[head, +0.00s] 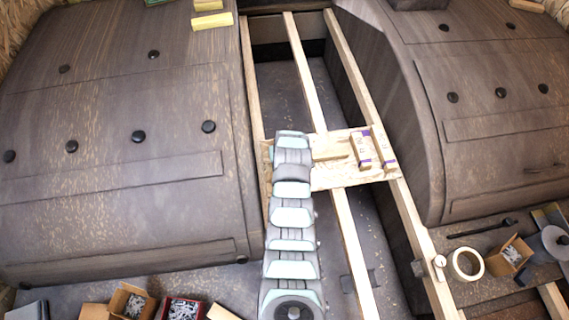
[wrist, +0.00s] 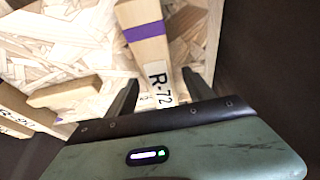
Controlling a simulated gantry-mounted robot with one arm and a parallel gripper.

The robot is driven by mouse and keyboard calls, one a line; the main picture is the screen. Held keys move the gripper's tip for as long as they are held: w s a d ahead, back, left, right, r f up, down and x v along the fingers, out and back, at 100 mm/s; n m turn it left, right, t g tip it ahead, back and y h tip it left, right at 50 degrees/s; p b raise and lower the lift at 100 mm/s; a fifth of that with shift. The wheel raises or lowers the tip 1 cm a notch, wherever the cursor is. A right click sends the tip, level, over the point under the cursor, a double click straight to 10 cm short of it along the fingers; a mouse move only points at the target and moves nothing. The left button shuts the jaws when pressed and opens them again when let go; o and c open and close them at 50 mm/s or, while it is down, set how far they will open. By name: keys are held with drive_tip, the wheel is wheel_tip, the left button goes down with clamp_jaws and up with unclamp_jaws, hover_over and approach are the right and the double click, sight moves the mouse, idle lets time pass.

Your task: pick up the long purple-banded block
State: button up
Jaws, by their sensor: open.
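A pale wooden block with a purple band and a label reading "R-72" (wrist: 150,45) runs down from the top edge in the wrist view. My gripper (wrist: 160,78) is open, with one dark finger on each side of the block's near end. I cannot tell whether the fingers touch it. In the head view, two purple-banded blocks lie on the chipboard panel (head: 330,180): a left one (head: 360,150) and a slightly longer right one (head: 383,148). I cannot tell which is the R-72 block. My arm hides the gripper there.
A plain wooden piece (wrist: 65,92) and another labelled block (wrist: 18,108) lie left of the gripper in the wrist view. Large dark wheel arches (head: 120,140) flank the panel. Long wooden rails (head: 350,60) run by it. A tape roll (head: 467,264) lies at lower right.

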drive_tip(key=shift+w+f, duration=0.3)
drive_tip(key=shift+f, duration=0.35)
clamp_jaws()
